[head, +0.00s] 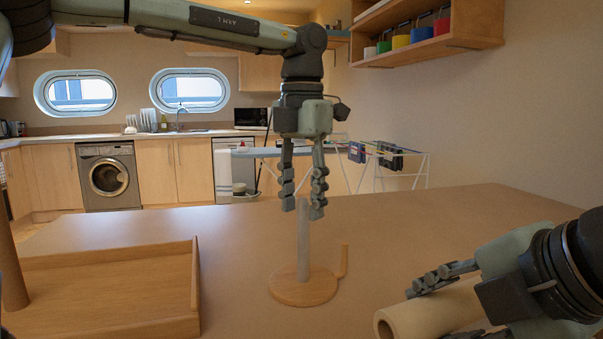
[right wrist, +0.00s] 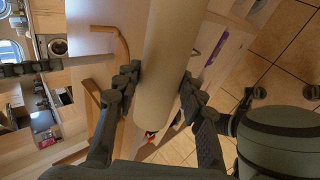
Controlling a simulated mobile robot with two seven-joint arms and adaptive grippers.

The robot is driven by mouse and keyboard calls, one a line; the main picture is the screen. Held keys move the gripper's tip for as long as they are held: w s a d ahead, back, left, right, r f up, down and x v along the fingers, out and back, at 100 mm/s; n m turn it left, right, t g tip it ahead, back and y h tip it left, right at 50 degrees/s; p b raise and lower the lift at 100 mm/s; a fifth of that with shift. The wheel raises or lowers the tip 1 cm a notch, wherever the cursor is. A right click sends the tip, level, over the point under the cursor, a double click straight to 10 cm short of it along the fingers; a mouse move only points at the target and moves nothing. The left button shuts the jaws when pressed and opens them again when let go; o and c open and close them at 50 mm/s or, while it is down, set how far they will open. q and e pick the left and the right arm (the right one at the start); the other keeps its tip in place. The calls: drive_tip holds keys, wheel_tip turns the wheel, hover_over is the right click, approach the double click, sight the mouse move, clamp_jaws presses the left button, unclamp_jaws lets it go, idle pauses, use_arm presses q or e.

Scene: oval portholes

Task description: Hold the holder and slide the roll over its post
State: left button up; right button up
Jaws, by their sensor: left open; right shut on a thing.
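The holder (head: 302,287) stands upright on the table, with a round wooden base, a pale upright post (head: 304,240) and a short wooden side arm (head: 343,262) at its right. My left gripper (head: 304,207) points down at the top of the post, fingers open, one on either side of it or just in front; contact cannot be told. My right gripper (head: 440,290) is shut on the roll (head: 425,314), a beige hollow tube lying sideways at the lower right. The roll (right wrist: 165,75) also runs between the fingers in the right wrist view.
A shallow wooden tray (head: 110,290) fills the left of the table (head: 400,220). A wooden upright (head: 10,260) stands at its left edge. The table is clear between holder and roll. A drying rack (head: 400,160) stands behind the table.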

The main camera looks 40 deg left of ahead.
use_arm(q)
drive_tip(key=shift+f, duration=3.2)
clamp_jaws()
unclamp_jaws()
drive_tip(key=shift+r, duration=0.1)
